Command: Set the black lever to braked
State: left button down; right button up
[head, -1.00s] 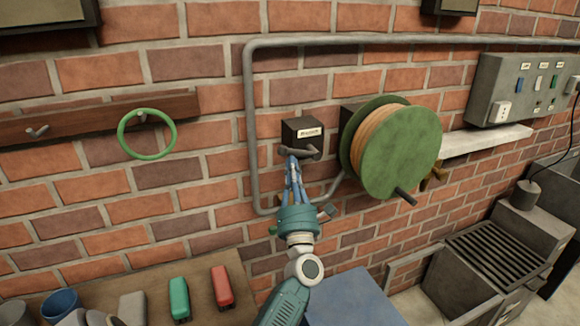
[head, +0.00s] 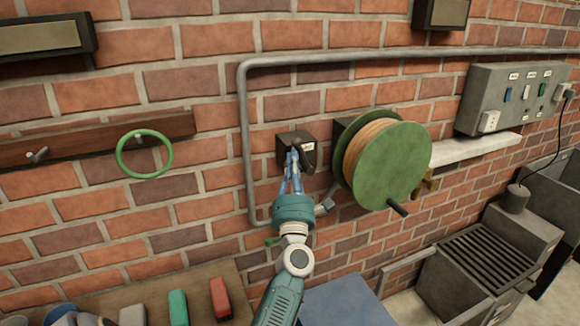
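The black lever (head: 309,156) is on a small dark box (head: 290,140) fixed to the brick wall, with a pale label on its front. The lever appears to point up and down along the right part of the box front. Its lower part lies close to my fingers, and the label wording is too small to read. My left gripper (head: 292,156) reaches up from below, with its blue fingertips together in front of the box, just left of the lever. I cannot tell whether they touch the lever. My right gripper is out of view.
A green reel (head: 392,166) with a dark crank handle stands out from the wall just right of the box. A grey pipe (head: 246,140) runs round its left side. A green ring (head: 144,174) hangs on a wooden rail. A switch panel (head: 512,95) is at the right.

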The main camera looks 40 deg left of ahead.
pick_arm(q)
jog(key=shift+w+d+r, duration=0.2)
jog(key=shift+w+r, duration=0.1)
jog(key=shift+r, duration=0.05)
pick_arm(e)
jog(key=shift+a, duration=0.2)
pick_arm(q)
jog(key=shift+d+f, duration=0.1)
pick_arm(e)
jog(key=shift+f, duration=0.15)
